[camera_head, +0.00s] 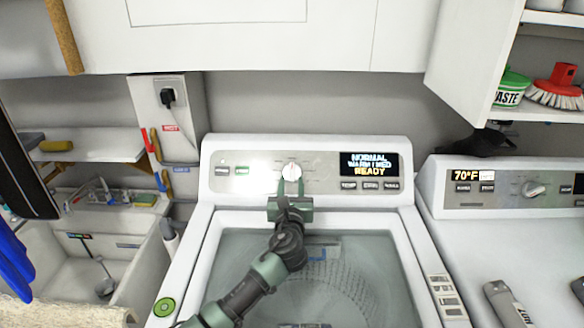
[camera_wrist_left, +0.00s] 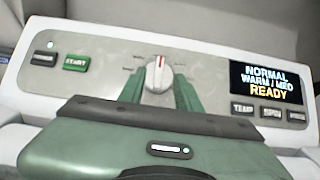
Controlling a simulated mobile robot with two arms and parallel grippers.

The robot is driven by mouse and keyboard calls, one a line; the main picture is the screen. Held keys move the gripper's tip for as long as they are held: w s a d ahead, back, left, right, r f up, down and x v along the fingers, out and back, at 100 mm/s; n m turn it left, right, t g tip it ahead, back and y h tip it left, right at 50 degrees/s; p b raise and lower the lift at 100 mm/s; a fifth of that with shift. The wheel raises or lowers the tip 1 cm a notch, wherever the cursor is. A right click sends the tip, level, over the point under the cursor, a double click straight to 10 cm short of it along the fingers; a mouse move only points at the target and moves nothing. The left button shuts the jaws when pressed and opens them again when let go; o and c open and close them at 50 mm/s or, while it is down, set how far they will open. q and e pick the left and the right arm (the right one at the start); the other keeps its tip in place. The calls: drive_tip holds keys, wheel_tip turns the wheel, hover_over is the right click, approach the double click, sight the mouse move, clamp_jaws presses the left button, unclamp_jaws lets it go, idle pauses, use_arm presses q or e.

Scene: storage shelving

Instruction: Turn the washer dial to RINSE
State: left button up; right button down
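The washer dial (camera_head: 291,171) is a white knob with a red mark on the washer's (camera_head: 408,215) grey control panel. In the left wrist view the dial (camera_wrist_left: 158,72) has its red mark pointing nearly straight up. My left gripper (camera_head: 291,187) is in front of the dial. Its two green fingers (camera_wrist_left: 158,98) are spread, one on each side of the dial's lower part; I cannot tell whether they touch it. The display (camera_head: 369,164) reads NORMAL, WARM / MED, READY. The small labels around the dial are not readable. My right gripper is not in view.
A second machine (camera_head: 505,235) with its own dial and a 70°F display stands at the right. A sink (camera_head: 110,265) and a shelf (camera_head: 85,146) are at the left. White cabinets (camera_head: 250,40) hang above the panel. The wall gap behind the panel is clear.

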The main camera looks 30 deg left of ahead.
sight(292, 168)
use_arm(q)
drive_tip(key=x, duration=0.6)
drive_tip(key=shift+w+a, duration=0.1)
drive_tip(key=shift+w, duration=0.1)
clamp_jaws()
